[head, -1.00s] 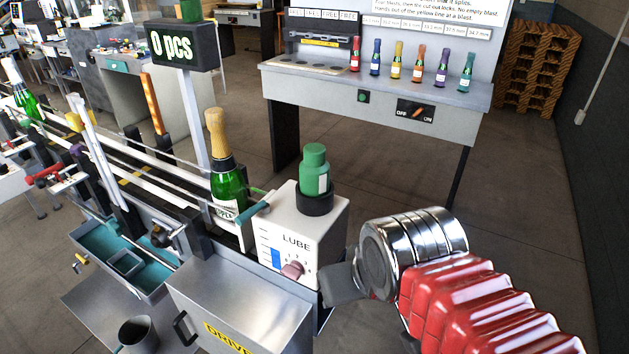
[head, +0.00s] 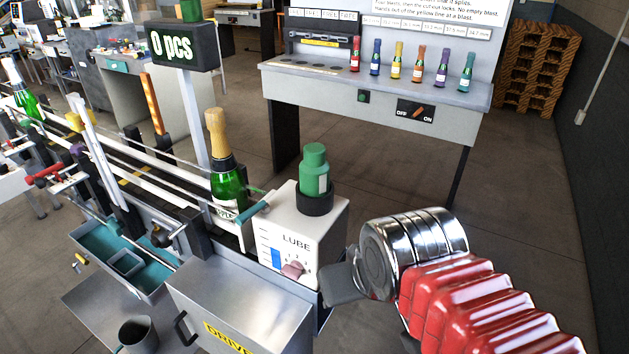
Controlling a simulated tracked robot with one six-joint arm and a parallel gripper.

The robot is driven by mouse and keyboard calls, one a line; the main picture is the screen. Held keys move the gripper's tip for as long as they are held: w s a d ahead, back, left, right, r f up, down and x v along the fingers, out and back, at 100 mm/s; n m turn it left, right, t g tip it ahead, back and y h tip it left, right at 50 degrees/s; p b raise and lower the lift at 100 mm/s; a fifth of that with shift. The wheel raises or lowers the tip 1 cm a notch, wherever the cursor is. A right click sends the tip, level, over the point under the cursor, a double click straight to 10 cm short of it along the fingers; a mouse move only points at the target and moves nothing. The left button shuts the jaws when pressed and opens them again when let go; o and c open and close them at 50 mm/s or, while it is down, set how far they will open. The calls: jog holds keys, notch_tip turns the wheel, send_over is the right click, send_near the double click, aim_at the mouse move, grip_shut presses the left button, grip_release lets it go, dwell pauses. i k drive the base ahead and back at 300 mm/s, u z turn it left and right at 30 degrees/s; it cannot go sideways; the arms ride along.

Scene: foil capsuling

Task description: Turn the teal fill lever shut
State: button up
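The teal lever (head: 252,212) sticks out at the upper left edge of the white LUBE box (head: 310,227), slanting down to the left, close to the green bottle with a gold cork-like top (head: 223,165). My gripper (head: 343,286) shows as a dark grey block at the lower right of the box, in front of my chrome wrist. It is well apart from the teal lever. Its fingers cannot be told apart, so its opening is not clear, and nothing is seen held in it.
The box has a pink knob (head: 292,270) on its front and a green container (head: 314,170) on top. A steel DRIVE cabinet (head: 240,295) stands in front. Conveyor rails run to the left. A bench (head: 375,95) with several coloured bottles stands behind. Floor is clear at right.

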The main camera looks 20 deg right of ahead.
aim_at(262, 206)
jog(key=k, duration=1.3)
jog(key=u, duration=0.5)
jog(key=i, duration=0.75)
jog(key=u, duration=0.5)
jog(key=i, duration=0.95)
jog(key=z, duration=0.15)
